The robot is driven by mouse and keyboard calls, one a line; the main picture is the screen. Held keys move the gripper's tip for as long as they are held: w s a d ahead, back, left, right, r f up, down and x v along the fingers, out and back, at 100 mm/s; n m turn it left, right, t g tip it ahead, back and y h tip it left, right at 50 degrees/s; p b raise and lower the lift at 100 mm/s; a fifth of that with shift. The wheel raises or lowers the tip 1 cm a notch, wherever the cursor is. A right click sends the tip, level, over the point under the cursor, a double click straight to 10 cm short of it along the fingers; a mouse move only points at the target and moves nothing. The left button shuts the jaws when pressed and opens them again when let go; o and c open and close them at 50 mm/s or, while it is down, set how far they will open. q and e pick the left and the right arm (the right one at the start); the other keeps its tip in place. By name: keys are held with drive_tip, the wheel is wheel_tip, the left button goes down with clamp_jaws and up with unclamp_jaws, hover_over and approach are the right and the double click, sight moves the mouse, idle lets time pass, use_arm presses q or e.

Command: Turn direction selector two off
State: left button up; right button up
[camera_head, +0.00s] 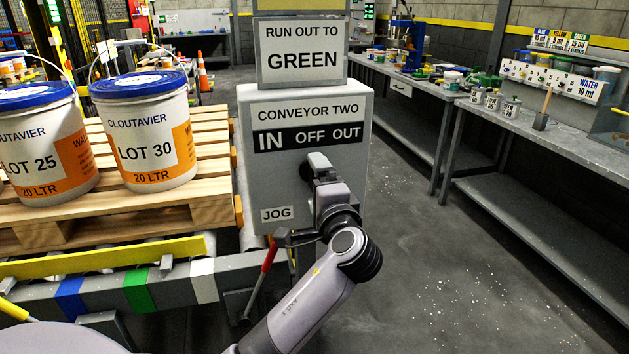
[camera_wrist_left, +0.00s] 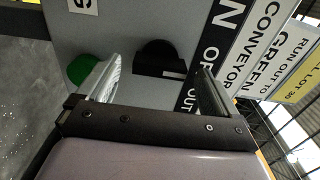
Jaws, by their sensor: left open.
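The grey control box (camera_head: 262,185) is labelled CONVEYOR TWO, with a black strip (camera_head: 308,136) reading IN, OFF, OUT. The IN word is larger than the others. My left gripper (camera_head: 318,168) is in front of the box face, below the strip, and hides the selector in the head view. In the left wrist view, the black selector knob (camera_wrist_left: 158,56) shows between the two open fingers of my left gripper (camera_wrist_left: 158,82). The fingers look apart from the knob. I cannot tell which way it points. My right gripper is not in view.
A green button (camera_wrist_left: 88,70) sits beside one finger in the wrist view. A sign (camera_head: 302,50) reading RUN OUT TO GREEN is above the box. Pails (camera_head: 150,130) stand on a wooden pallet (camera_head: 215,140) at left. A red-handled lever (camera_head: 268,262) is beside my arm. Workbenches (camera_head: 520,125) are at right.

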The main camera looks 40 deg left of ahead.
use_arm(q)
drive_tip(key=shift+v, duration=2.3)
drive_tip(key=s+d+f+h+p, duration=0.1)
drive_tip(key=s+d+f+h, duration=0.15)
drive_tip(key=f, duration=0.45)
drive_tip(key=s+d+f+m+h, duration=0.1)
drive_tip(key=f+h, duration=0.3)
drive_tip(key=f, duration=0.3)
drive_tip(key=s+d+f+h+p, duration=0.15)
drive_tip(key=f+h, duration=0.25)
drive_tip(key=f, duration=0.4)
drive_tip(key=s+d+f+n+h, duration=0.2)
drive_tip(key=s+f+n, duration=0.1)
drive_tip(key=s, duration=0.5)
drive_tip(key=s+d+f+n+g+h, duration=0.1)
drive_tip(key=s+d+f+n+h, duration=0.1)
drive_tip(key=s+f, duration=0.3)
drive_tip(key=s+n+h, duration=0.1)
drive_tip(key=s, duration=0.2)
drive_tip(key=shift+s+n+p, duration=0.2)
drive_tip(key=shift+n+p, duration=0.2)
